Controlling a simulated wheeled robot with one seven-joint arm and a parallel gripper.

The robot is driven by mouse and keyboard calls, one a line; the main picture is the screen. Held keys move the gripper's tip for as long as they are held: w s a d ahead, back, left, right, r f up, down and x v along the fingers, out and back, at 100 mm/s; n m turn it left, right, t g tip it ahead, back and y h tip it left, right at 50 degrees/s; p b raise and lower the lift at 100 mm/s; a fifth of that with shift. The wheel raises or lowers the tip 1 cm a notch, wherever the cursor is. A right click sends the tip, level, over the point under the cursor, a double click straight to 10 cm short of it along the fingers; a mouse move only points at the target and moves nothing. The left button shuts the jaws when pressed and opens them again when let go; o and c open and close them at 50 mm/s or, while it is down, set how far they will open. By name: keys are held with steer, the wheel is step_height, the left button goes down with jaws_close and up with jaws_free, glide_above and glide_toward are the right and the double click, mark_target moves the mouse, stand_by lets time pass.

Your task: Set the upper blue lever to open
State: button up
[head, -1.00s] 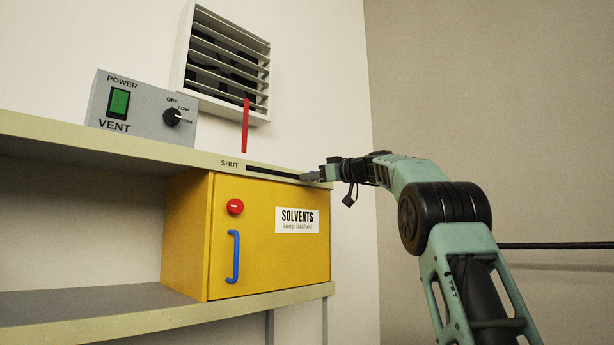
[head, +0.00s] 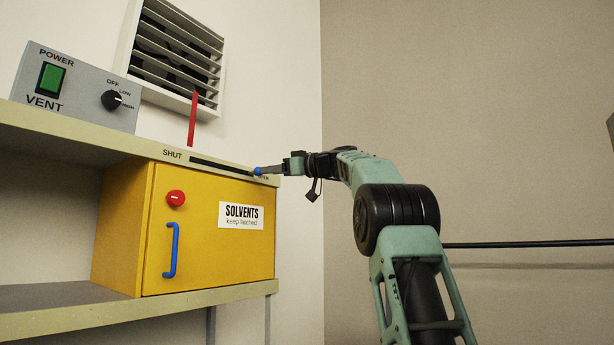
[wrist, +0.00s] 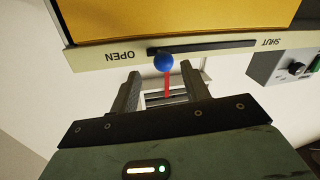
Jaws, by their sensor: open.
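The upper blue lever is a round blue knob (head: 257,171) on a dark slot (head: 220,166) in the upper shelf's front edge. In the wrist view the knob (wrist: 164,62) sits near the slot's OPEN end, away from SHUT. My gripper (wrist: 160,70) is open, with one finger on each side of the knob's line and the knob just beyond or level with the tips. I cannot tell whether it touches. In the head view my gripper (head: 270,170) is at the slot's right end and partly covers the OPEN label.
Below is a yellow solvents cabinet (head: 240,252) with a red button (head: 176,198) and a lower blue handle (head: 170,250). A vent control box (head: 78,88) stands on the shelf. A red strip (head: 192,118) hangs below the wall vent (head: 178,50). Free room lies right of the shelf.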

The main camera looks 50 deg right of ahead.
steer(key=b+v, duration=0.4)
steer(key=v, duration=0.8)
steer(key=shift+s, duration=0.15)
